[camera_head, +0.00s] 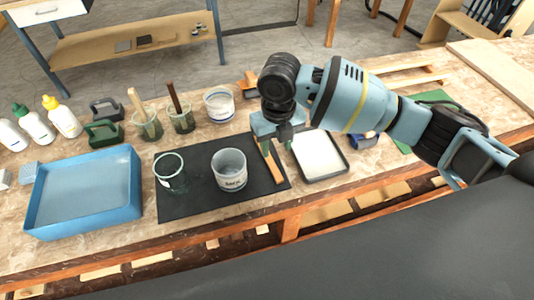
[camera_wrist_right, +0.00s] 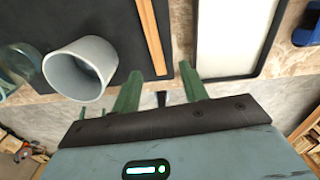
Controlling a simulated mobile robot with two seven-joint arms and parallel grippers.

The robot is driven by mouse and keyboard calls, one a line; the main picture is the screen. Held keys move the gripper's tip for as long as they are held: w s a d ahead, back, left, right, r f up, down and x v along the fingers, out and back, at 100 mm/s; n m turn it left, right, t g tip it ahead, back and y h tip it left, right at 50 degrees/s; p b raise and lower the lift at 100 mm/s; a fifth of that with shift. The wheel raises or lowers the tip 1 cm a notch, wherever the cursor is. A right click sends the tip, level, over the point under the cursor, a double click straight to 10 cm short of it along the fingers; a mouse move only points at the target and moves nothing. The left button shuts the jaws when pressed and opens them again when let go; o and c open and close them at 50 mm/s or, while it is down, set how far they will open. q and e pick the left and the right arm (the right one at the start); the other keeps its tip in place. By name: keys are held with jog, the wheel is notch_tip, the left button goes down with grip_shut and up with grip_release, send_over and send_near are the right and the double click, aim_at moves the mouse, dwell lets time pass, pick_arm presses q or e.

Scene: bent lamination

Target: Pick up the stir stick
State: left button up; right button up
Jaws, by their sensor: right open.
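The stir stick (camera_head: 271,163) is a flat, light wooden strip lying on the black mat (camera_head: 205,199), near the mat's right edge. In the right wrist view the stick (camera_wrist_right: 152,38) runs up from between the fingertips. My right gripper (camera_head: 279,142) is open and empty, with green fingers pointing down over the stick. The right wrist view shows its two fingers (camera_wrist_right: 160,76) apart, one toward each side of the stick's line. I cannot tell the exact height above it. The wrist hides the stick's far end in the head view. My left gripper is not in view.
A labelled grey cup (camera_head: 230,171) and a clear glass cup (camera_head: 170,174) stand left of the stick. A white-filled dark tray (camera_head: 319,155) lies close to its right. A blue tray (camera_head: 88,187), bottles (camera_head: 64,118) and brush jars (camera_head: 148,125) occupy the left and back.

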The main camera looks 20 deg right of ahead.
aim_at(274, 169)
jog(key=shift+s+f, duration=0.1)
jog(key=shift+f, duration=1)
jog(key=f, duration=0.4)
jog(key=shift+s+a, duration=0.25)
jog(key=shift+s, duration=0.05)
jog(key=shift+f, duration=0.6)
grip_shut()
